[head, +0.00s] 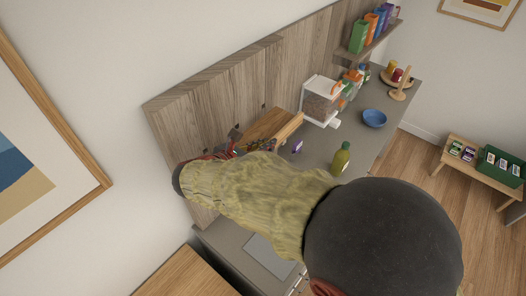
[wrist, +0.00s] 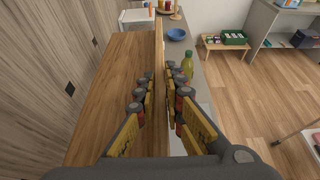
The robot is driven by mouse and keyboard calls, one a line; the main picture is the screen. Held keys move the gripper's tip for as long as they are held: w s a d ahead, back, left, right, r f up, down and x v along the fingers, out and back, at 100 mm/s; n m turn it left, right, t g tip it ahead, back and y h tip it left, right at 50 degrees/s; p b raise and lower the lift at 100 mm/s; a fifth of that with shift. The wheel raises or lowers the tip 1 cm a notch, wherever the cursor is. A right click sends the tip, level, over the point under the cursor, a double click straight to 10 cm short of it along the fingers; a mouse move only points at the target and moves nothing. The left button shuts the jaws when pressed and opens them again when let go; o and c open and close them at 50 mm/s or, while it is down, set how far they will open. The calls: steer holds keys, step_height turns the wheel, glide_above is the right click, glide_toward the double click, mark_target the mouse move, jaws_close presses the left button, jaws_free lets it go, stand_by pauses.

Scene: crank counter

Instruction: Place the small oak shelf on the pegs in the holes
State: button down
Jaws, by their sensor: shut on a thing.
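The small oak shelf (head: 266,125) is in front of the wood back panel (head: 215,93). In the wrist view the shelf (wrist: 118,65) fills the left middle, broad board facing up, with a raised edge strip running away from me. My gripper (wrist: 158,95) is shut on this strip, one finger on each side. In the head view my gripper (head: 240,150) is mostly hidden by my sleeve-covered arm. Dark square holes show in the panel, a near one (wrist: 69,88) and a farther one (wrist: 94,41). I see no pegs, and cannot tell whether the shelf touches the panel.
Below lies a grey counter (head: 335,140) with a green bottle (head: 341,158), a blue bowl (head: 374,118), a small purple item (head: 297,146) and a clear dispenser (head: 321,100) just beyond the shelf's far end. An upper shelf (head: 368,50) holds several coloured boxes.

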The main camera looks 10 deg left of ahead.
steer(key=w+a+f, duration=0.1)
steer(key=w+f, duration=0.4)
steer(key=f, duration=0.4)
steer(key=shift+w+a+f, duration=0.1)
steer(key=shift+f, duration=0.35)
steer(key=shift+f, duration=0.1)
steer(key=c, duration=1.9)
jaws_free()
